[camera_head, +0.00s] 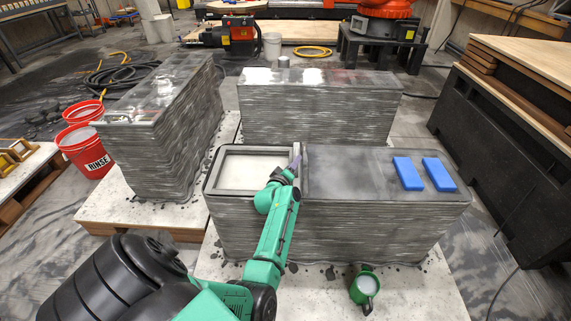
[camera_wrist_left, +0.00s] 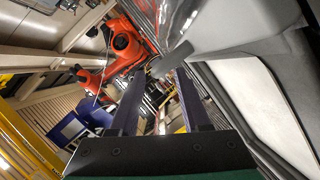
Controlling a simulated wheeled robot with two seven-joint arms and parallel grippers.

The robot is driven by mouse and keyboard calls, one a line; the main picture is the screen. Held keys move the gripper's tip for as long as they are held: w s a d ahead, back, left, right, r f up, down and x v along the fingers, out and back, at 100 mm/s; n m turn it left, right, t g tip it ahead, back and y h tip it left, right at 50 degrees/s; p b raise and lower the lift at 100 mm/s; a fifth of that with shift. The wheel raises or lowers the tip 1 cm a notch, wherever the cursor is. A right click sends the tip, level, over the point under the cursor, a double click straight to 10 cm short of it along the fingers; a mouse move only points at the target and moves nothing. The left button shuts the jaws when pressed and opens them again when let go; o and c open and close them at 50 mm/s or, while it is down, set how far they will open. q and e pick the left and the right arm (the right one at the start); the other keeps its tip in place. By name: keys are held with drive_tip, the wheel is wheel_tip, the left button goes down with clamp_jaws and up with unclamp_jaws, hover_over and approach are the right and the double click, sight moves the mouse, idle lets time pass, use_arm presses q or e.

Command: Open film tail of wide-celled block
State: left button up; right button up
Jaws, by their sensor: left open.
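The front block (camera_head: 330,230) is a long grey layered wall block on a pale slab. Its left cell (camera_head: 255,170) is open with a white floor; smooth grey film (camera_head: 350,172) covers the top to its right. My left gripper (camera_head: 297,157) is over the divider between them. In the left wrist view its two dark fingers (camera_wrist_left: 160,72) are apart. A grey flap (camera_wrist_left: 172,60), perhaps the film's tail, reaches toward the gap between the fingertips; I cannot tell whether it touches them. Wider grey film (camera_wrist_left: 235,25) lies beyond. My right gripper is not in view.
Two blue blocks (camera_head: 424,174) lie on the film at right. Another layered block (camera_head: 318,115) stands behind, one (camera_head: 165,140) at left. Red buckets (camera_head: 84,148) are at far left.

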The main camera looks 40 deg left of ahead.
use_arm(q)
drive_tip(key=p+v, duration=0.2)
drive_tip(key=v, duration=0.1)
drive_tip(key=p+v, duration=0.2)
drive_tip(key=v, duration=0.1)
drive_tip(key=p+v, duration=0.2)
drive_tip(key=v, duration=0.2)
drive_tip(key=shift+r, duration=0.25)
drive_tip(key=shift+s+d, duration=0.15)
drive_tip(key=shift+s, duration=0.05)
drive_tip(key=shift+f, duration=0.15)
